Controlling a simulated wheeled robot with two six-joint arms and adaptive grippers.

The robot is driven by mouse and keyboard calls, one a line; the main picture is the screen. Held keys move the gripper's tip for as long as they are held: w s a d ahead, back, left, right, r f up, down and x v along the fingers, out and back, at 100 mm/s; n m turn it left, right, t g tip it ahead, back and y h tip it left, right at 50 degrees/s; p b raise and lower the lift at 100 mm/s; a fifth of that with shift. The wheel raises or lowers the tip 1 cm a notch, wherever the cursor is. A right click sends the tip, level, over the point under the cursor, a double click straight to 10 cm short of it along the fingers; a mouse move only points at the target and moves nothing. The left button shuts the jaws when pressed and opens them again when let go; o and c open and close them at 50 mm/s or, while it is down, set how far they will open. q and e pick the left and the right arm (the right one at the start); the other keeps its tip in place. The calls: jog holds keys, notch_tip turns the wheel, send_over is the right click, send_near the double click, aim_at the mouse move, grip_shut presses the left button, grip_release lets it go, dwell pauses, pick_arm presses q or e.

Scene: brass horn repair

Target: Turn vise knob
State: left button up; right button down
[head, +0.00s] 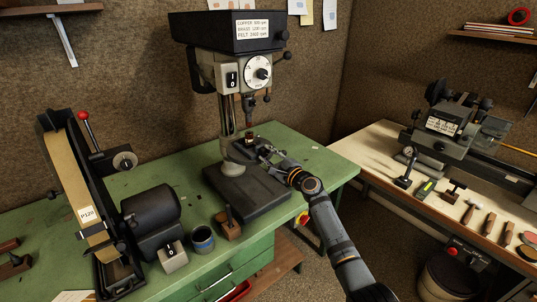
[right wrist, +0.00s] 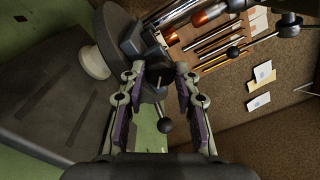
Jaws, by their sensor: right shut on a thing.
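The drill press vise (head: 247,147) sits on the round press table on the green bench. My right gripper (head: 268,153) reaches it from the right. In the right wrist view, my right gripper (right wrist: 159,76) has its two fingers on either side of the dark vise knob (right wrist: 159,80) and is shut on it. The grey vise body (right wrist: 133,42) shows just beyond the fingertips. The knob is small and partly hidden by the gripper in the head view. My left gripper is not in view.
The drill press (head: 229,70) stands behind the vise. A black ball-ended lever (right wrist: 166,125) is close to my right fingers. A lathe (head: 445,130) is on the right bench.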

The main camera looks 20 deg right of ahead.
jog(key=shift+f, duration=0.15)
dwell(0.3)
jog(key=c, duration=1)
grip_release()
jog(key=v, duration=1.2)
jog(key=shift+a, duration=0.1)
